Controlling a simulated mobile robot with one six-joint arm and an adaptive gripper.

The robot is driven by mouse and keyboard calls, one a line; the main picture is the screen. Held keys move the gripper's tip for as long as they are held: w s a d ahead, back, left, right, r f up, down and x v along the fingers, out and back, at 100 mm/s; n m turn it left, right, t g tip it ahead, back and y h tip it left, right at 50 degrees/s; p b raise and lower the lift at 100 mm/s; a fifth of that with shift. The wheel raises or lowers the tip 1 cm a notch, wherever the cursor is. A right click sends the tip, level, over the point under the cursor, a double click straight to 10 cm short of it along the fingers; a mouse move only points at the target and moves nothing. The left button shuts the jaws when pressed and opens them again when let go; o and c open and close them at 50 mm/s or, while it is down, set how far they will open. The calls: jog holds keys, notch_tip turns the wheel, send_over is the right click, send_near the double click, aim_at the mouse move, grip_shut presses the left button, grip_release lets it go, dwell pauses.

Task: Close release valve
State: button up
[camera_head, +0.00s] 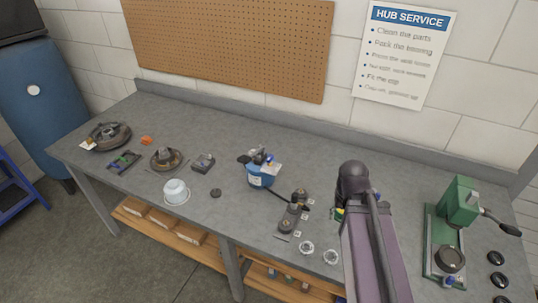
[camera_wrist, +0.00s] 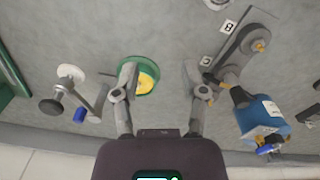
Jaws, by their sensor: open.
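My gripper (camera_wrist: 160,75) is open and empty, its fingers spread above the bench in the wrist view; my own arm hides it in the head view. A green round dish with a yellow middle (camera_wrist: 148,78) lies below, beside and partly behind the left finger. Left of it is a grey fitting with a dark round knob (camera_wrist: 52,106) and a blue end (camera_wrist: 80,115). Right of my gripper is a blue pot with a white label (camera_wrist: 262,118); it also shows in the head view (camera_head: 260,180). I cannot tell which part is the release valve.
A grey plate with upright cylinders (camera_head: 291,218) stands near the blue pot. A green press (camera_head: 459,205) stands at the right. The wall (camera_head: 230,118) closes the back. Bare bench lies between the parts.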

jog(key=shift+a, duration=0.15)
jog(key=shift+w, duration=0.1)
notch_tip(320, 180, up, 14)
jog(key=m+p, duration=0.4)
jog(key=p, duration=1)
send_over(270, 157)
jog(key=shift+f, duration=0.15)
jog(key=shift+f+b, duration=0.2)
jog(key=shift+b, duration=0.1)
notch_tip(270, 157, down, 13)
jog(key=b, duration=1.3)
jog(key=shift+f, duration=0.2)
